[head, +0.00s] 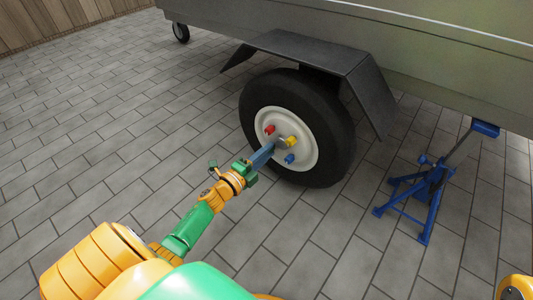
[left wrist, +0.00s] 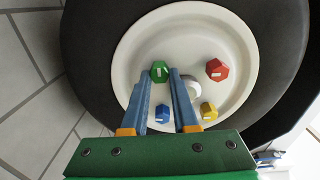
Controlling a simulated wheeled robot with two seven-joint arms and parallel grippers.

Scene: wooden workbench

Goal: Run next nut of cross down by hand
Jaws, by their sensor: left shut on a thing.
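A black tyre on a white wheel (head: 266,116) is mounted under the trailer. The wheel carries coloured nuts around a grey hub (left wrist: 192,87). In the left wrist view they are a green nut (left wrist: 160,70), red nut (left wrist: 217,70), blue nut (left wrist: 162,113) and yellow nut (left wrist: 209,114). The head view shows the red nut (head: 269,130), yellow nut (head: 292,140) and blue nut (head: 290,158); the green one is hidden behind my fingers. My left gripper (head: 270,148) has its blue fingers on either side of the green nut, shut on it. My right gripper is out of view.
A dark mudguard (head: 318,58) overhangs the tyre. A blue jack stand (head: 432,190) stands to the right under the grey trailer body (head: 430,50). A small caster wheel (head: 181,33) is at the back left. The grey paving on the left is clear.

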